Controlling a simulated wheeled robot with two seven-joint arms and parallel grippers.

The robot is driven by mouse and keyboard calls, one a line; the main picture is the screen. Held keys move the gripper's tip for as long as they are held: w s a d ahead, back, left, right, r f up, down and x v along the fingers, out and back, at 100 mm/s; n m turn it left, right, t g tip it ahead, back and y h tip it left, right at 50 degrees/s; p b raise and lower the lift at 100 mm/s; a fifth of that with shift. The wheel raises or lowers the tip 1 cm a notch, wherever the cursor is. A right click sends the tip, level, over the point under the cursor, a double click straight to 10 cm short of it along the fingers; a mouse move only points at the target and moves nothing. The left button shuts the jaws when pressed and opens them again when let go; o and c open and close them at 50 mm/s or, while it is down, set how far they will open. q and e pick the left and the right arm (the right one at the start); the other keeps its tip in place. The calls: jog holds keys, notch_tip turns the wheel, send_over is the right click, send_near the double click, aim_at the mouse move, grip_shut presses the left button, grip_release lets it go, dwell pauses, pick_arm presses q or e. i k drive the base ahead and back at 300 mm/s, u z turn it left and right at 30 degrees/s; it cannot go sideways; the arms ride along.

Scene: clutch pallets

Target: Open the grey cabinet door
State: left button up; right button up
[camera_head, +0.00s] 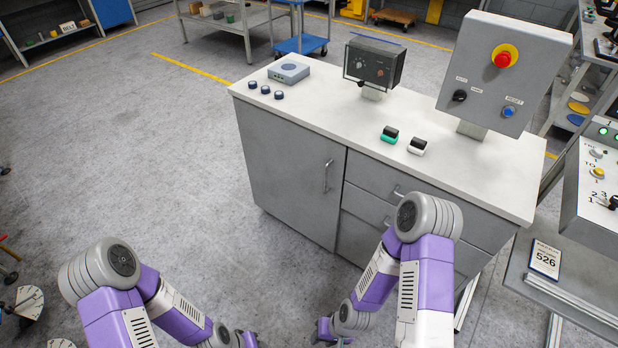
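The grey cabinet door (285,178) is the wide front panel at the left of the white-topped cabinet. It is shut, and its upright bar handle (327,176) sits near its right edge. My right gripper (333,341) is low at the bottom edge of the view, below and in front of the cabinet, apart from the handle. Only part of it shows. My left gripper (247,342) is also at the bottom edge, to the left of the right one, mostly cut off. Neither gripper touches the cabinet. Whether their fingers are open is not clear.
Drawers (385,185) with handles are right of the door, partly behind my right arm. On the white top (330,112) stand a dark meter box (374,62), a grey panel with a red button (503,60) and small items. The floor (170,160) left of the cabinet is clear.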

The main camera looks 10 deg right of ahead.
aim_at(296, 172)
jog(key=u, duration=0.3)
jog(key=i, duration=1.1)
jog(key=z, duration=0.2)
